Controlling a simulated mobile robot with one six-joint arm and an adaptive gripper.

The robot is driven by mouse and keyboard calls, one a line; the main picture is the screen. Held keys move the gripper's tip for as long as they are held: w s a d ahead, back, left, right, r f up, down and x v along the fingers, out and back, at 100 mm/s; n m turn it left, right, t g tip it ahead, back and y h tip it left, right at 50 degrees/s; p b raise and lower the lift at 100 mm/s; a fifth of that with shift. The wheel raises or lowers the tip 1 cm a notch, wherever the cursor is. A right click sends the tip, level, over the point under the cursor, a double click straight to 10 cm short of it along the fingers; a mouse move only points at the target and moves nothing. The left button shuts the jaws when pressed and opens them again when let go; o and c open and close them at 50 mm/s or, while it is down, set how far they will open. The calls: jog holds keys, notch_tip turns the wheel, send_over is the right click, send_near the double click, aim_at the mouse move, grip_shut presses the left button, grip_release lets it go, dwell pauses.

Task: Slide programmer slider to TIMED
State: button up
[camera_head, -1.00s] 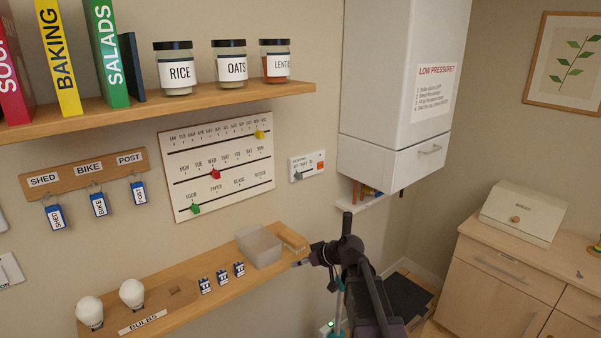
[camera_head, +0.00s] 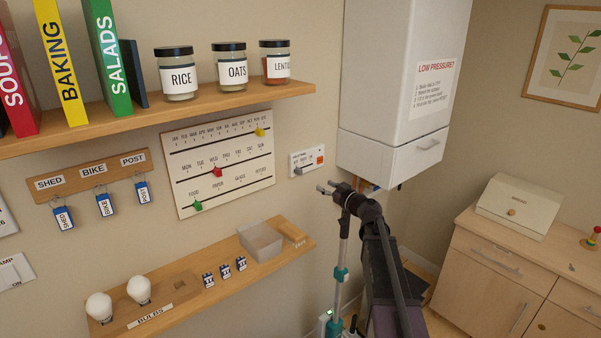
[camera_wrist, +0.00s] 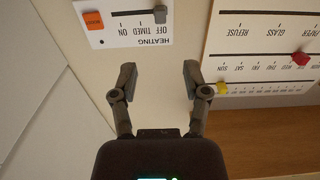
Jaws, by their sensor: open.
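The white HEATING programmer panel (camera_head: 307,160) is on the wall to the right of the calendar board. Its small grey slider knob (camera_head: 298,171) is at the left end of the slot. In the wrist view, which is upside down, the panel (camera_wrist: 105,30) is at the top left. There the slider knob (camera_wrist: 160,14) is beside the word OFF, with TIMED and ON further left. My gripper (camera_head: 325,188) is just below and right of the panel in the head view. In the wrist view my gripper (camera_wrist: 158,75) has its fingers wide apart, empty, apart from the knob.
The calendar board (camera_head: 219,165) with coloured sliders is left of the panel. The white boiler cabinet (camera_head: 390,90) juts out at the right.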

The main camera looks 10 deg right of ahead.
aim_at(301, 170)
jog(key=shift+w, duration=0.1)
jog(key=x, duration=1.3)
jog(key=shift+w+a, duration=0.2)
jog(key=shift+a, duration=0.05)
jog(key=shift+d, duration=0.1)
grip_shut()
